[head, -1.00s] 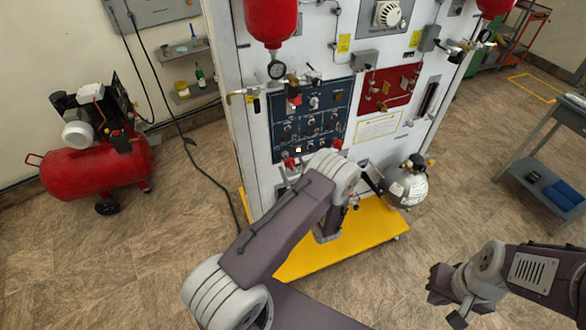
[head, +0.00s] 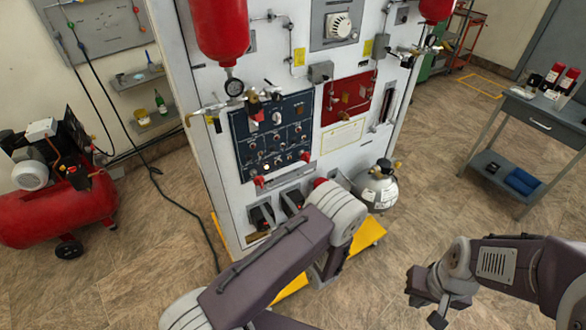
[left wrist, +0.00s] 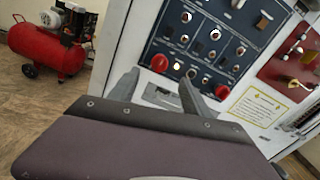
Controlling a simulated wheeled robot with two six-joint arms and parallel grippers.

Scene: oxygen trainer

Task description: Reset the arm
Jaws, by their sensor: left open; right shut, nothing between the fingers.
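The white oxygen trainer (head: 285,85) stands ahead, with a blue switch panel (head: 270,135) and a red panel (head: 347,95). Two dark fittings with red parts (head: 262,215) sit low on its front. My left arm (head: 275,255) crosses in front of the trainer's base; its gripper is hidden behind the arm in the head view. In the left wrist view, my left gripper (left wrist: 158,90) has its two grey fingers apart and empty, in front of the lower blue panel and its red knobs (left wrist: 160,62). My right gripper (head: 430,298) is shut and empty over the floor at right.
A red compressor (head: 60,205) stands at the left, with a dark hose on the floor. A grey cart (head: 545,115) with bottles is at the right. Floor between cart and trainer is clear.

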